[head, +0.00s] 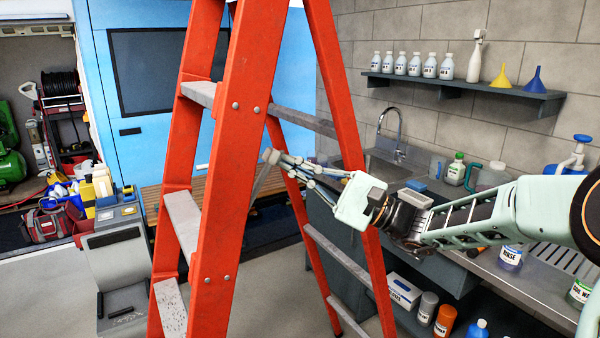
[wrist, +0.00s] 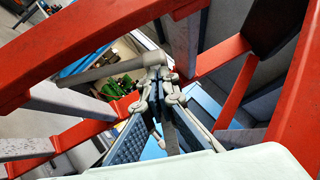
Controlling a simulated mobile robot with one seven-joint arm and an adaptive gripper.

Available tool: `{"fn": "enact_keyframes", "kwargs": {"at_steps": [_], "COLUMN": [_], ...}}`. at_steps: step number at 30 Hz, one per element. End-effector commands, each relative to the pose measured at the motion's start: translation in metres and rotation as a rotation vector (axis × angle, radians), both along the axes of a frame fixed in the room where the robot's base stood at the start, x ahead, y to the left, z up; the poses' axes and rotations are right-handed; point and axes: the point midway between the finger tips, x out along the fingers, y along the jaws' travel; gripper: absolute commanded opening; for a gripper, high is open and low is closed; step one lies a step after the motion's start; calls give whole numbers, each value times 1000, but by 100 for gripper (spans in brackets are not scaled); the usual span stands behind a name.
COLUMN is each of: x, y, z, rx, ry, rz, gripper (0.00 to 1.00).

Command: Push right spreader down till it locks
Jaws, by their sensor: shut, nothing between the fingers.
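The orange stepladder (head: 243,130) stands open in front of me. A grey spreader bar (head: 260,183) shows between its rails, slanting up to a rounded end by my fingertips; its lower part is hidden behind a front rail. In the wrist view a grey bar (wrist: 100,72) runs from the left rail to my fingertips. My gripper (head: 274,158) is shut and empty, reaching left between the ladder's rails, at the bar's upper end. It also shows in the wrist view (wrist: 157,78). I cannot tell whether the fingertips touch the bar. The other spreader is not clearly seen.
A sink counter (head: 535,283) with bottles runs along the right, under a wall shelf (head: 460,86). The ladder's rear rail (head: 345,110) and grey treads (head: 182,222) stand close around my gripper. A grey machine (head: 118,270) stands left of the ladder.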

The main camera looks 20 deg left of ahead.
Motion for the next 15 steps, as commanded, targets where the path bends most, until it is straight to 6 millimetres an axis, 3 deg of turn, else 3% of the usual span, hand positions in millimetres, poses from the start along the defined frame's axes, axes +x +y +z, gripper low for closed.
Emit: {"fn": "enact_keyframes", "kwargs": {"at_steps": [3,15], "x": [-8,-21], "y": [6,18], "z": [11,23], "rx": [-53,-155], "ry": [-67,-183], "rz": [1,2], "gripper": [0,0]}}
